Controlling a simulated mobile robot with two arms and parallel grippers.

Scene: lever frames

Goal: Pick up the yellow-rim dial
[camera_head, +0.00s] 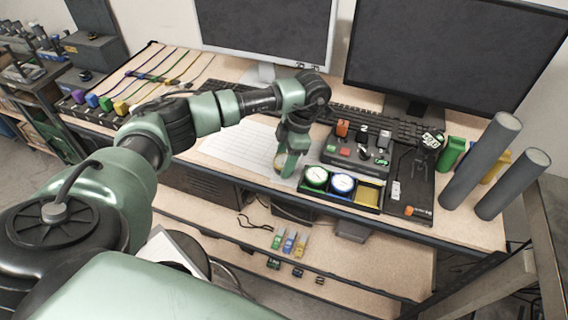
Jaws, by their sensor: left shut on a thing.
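My left gripper (284,166) points down over the white sheet at the front of the desk. It is shut on a small round thing, which appears to be the yellow-rim dial (279,163); the fingers hide much of it. A black tray (340,202) to the right holds a green-rim dial (316,177) and a blue-rim dial (342,184). The tray's yellow compartment (368,194) at the right is empty. My right gripper is not in view.
A control box (355,150) with coloured knobs stands behind the tray. Two tall grey cylinders (482,160) stand at the right. Coloured cables and blocks (105,103) lie at the left.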

